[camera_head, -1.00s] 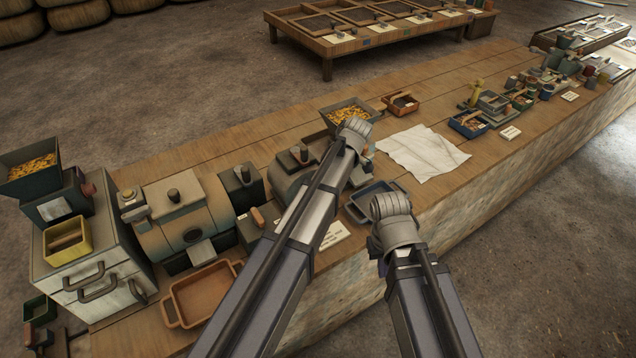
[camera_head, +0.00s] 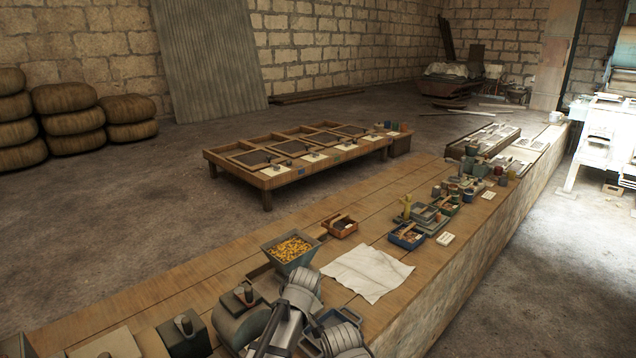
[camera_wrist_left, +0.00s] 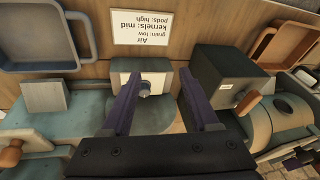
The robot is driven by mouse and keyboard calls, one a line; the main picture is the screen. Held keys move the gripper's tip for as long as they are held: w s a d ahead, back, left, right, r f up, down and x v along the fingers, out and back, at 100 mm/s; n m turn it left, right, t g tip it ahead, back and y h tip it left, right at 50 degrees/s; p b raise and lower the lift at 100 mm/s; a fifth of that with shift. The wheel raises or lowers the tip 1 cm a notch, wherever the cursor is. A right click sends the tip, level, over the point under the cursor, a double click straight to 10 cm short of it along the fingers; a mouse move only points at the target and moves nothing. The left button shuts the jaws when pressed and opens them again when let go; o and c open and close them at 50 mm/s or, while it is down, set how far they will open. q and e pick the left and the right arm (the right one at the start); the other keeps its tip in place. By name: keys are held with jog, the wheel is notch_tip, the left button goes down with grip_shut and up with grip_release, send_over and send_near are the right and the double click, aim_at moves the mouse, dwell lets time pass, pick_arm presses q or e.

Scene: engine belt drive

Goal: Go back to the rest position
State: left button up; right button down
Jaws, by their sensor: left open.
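My left gripper (camera_wrist_left: 160,78) shows in the left wrist view with its two dark purple fingers apart. Nothing is held between them. A pale grey box with a round metal knob (camera_wrist_left: 143,88) lies beyond and between the fingers; I cannot tell whether they touch it. In the head view the rounded grey end of one arm (camera_head: 305,284) is at the bottom, in front of the machine on the bench. The other arm's rounded end (camera_head: 343,340) is lower right of it. The fingers of both grippers are hidden in the head view.
The wooden bench (camera_head: 195,282) runs toward the back right. A hopper of yellow kernels (camera_head: 290,248), a white cloth (camera_head: 368,272) and small bins (camera_head: 406,236) stand on it. A low tray table (camera_head: 265,183) is behind. An upside-down air label (camera_wrist_left: 155,28) is near the left gripper.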

pick_arm(q)
jog(key=s+d+m+h, duration=0.2)
jog(key=s+d+m, duration=0.2)
jog(key=s+m, duration=1.1)
jog(key=shift+s+d+f, duration=0.2)
jog(key=shift+s+f, duration=0.25)
jog(key=shift+s, duration=0.15)
